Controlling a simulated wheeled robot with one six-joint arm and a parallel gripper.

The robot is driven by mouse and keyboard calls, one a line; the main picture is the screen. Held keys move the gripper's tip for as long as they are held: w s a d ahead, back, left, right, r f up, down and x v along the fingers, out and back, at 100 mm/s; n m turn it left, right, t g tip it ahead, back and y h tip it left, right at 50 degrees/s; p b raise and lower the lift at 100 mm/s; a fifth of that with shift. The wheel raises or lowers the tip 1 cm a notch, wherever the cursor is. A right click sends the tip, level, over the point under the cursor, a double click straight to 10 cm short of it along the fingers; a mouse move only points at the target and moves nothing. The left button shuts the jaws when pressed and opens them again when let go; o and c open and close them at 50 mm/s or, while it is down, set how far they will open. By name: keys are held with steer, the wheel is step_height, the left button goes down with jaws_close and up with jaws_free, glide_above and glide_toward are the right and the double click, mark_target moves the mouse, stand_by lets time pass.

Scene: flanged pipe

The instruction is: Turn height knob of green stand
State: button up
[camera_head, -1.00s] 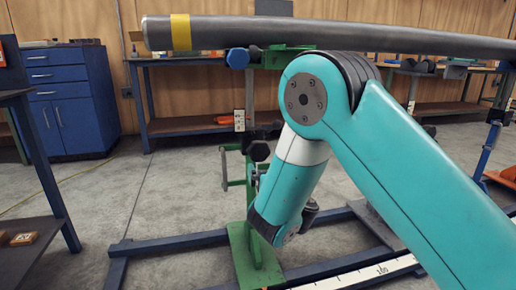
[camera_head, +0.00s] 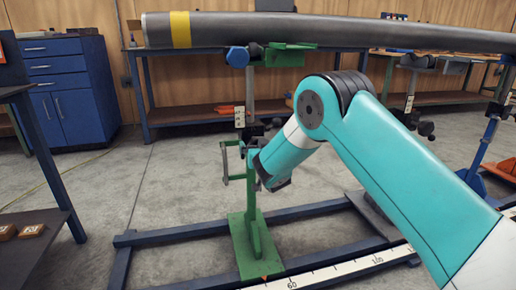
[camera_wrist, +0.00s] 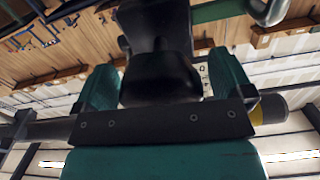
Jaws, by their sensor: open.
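The green stand (camera_head: 250,238) stands upright on a flat green foot under the left part of the grey pipe (camera_head: 330,32). A green crank-like arm (camera_head: 226,165) sticks out on its left side. My gripper (camera_head: 257,165) is at the stand's middle height, close against its post. In the wrist view my gripper (camera_wrist: 165,82) is open, with one teal finger on each side of a black knob-like part (camera_wrist: 157,45). Whether the fingers touch it cannot be told. In the head view my wrist hides most of that spot.
A blue floor frame (camera_head: 180,235) runs around the stand's foot, with a white ruler strip (camera_head: 330,270) at the front. A blue cabinet (camera_head: 68,90) and a dark bench (camera_head: 30,240) are at left. The floor left of the stand is open.

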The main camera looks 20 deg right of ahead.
steer(key=shift+c, duration=0.2)
steer(key=c, duration=0.9)
steer(key=shift+n, duration=0.3)
steer(key=n+p, duration=0.3)
steer(key=n, duration=0.2)
steer(key=shift+r+n, duration=0.15)
steer(key=shift+n, duration=0.15)
steer(key=n+p, duration=0.3)
steer(key=n, duration=0.2)
steer(key=n+p, duration=0.3)
steer(key=n, duration=0.2)
steer(key=shift+r+n, duration=0.1)
steer(key=shift+n, duration=0.3)
steer(key=n+p, duration=0.3)
steer(key=n, duration=0.1)
steer(key=shift+n, duration=0.4)
